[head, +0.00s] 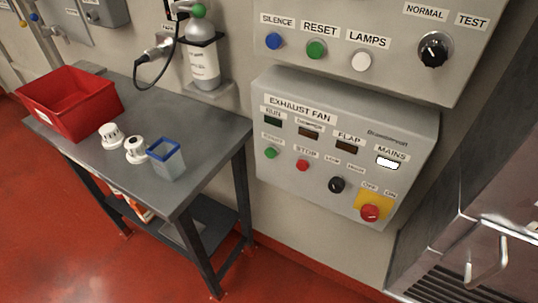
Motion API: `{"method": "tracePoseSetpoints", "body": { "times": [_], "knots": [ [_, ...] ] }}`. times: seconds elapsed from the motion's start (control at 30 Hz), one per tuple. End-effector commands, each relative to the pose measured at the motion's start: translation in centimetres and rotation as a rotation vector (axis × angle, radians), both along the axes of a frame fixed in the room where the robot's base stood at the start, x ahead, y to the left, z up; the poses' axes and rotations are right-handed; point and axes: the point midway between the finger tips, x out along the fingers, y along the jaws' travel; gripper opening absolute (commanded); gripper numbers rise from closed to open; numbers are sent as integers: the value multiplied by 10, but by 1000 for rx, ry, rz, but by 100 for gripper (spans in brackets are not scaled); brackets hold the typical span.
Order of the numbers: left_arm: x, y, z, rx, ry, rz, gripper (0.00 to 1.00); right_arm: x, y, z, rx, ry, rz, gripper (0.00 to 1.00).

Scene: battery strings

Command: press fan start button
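The exhaust fan panel (345,150) is a grey box on the wall, right of centre in the head view. Its green button (270,153) at the lower left is under a small blurred label that seems to read START. A red stop button (302,165) is to its right, then a black selector knob (336,184). A red rotary switch (370,212) sits on a yellow plate at the lower right. The MAINS lamp (388,162) is lit white; the RUN window (273,121) is dark. Neither of my grippers is in view.
A metal table (215,140) at left holds a red bin (70,100), two white round devices (122,141) and a blue-rimmed container (166,158). Above the fan panel is another panel (385,80) with buttons. A metal cabinet (480,225) stands at right. Red floor (300,280) is clear in front.

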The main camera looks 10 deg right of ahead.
Motion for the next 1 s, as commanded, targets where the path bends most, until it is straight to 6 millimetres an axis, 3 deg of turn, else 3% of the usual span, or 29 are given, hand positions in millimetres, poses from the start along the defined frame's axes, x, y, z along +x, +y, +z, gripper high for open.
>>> {"method": "tracePoseSetpoints", "body": {
  "times": [0.03, 0.17, 1.0],
  "knots": [
    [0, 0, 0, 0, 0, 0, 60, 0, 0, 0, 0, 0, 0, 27],
    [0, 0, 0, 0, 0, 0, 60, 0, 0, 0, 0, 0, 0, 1],
    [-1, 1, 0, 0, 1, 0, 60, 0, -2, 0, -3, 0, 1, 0]
  ]
}}
